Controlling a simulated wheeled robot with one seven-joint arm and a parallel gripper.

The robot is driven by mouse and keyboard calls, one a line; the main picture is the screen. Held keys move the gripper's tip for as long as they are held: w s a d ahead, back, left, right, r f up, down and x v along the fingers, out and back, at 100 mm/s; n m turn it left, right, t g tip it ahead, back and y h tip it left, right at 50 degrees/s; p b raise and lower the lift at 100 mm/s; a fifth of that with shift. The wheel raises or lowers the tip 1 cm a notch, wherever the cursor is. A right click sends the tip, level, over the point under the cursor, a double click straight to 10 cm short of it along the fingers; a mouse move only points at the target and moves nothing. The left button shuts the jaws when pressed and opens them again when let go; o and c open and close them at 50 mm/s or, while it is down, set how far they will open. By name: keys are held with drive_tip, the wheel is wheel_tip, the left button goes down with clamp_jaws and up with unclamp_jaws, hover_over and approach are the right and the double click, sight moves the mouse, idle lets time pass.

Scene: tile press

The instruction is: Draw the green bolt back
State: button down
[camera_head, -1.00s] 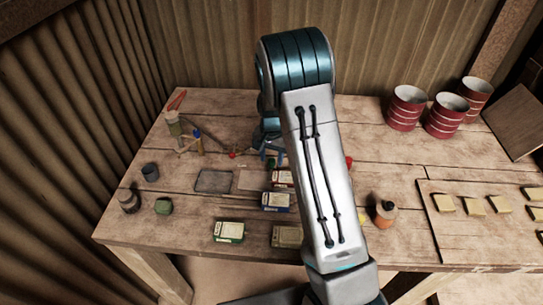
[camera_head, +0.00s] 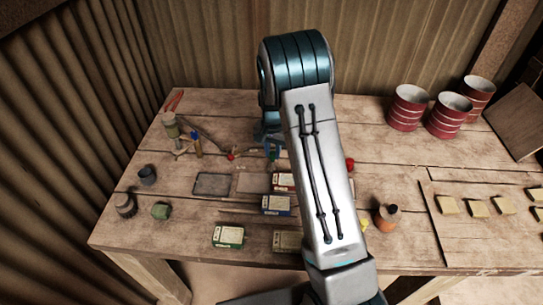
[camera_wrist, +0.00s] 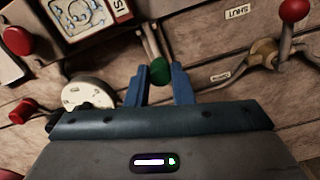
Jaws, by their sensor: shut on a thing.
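The green bolt's round knob (camera_wrist: 160,71) sits between the two blue fingers of my gripper (camera_wrist: 161,80) in the wrist view. The fingers are shut on it from both sides. A pale pair of rails or a slot (camera_wrist: 150,38) runs up from the knob. In the head view my gripper (camera_head: 269,143) is mostly hidden behind my arm. A small bit of green, the knob (camera_head: 273,155), shows just below the fingers there.
In the wrist view, a white round dial (camera_wrist: 88,92) and a red knob (camera_wrist: 22,111) lie left of my gripper. A red-balled lever (camera_wrist: 293,11) stands at right. Several boxes, including a green box (camera_head: 228,237), lie nearer. Red striped cans (camera_head: 408,108) stand at back right.

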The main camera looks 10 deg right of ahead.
sight(273, 152)
drive_tip(key=shift+w+r, duration=0.1)
drive_tip(key=shift+w, duration=0.05)
drive_tip(key=c, duration=1.3)
unclamp_jaws()
drive_tip(key=shift+o, duration=0.2)
drive_tip(key=shift+d, duration=0.1)
wheel_tip(273, 152, up, 14)
drive_tip(key=b, duration=0.2)
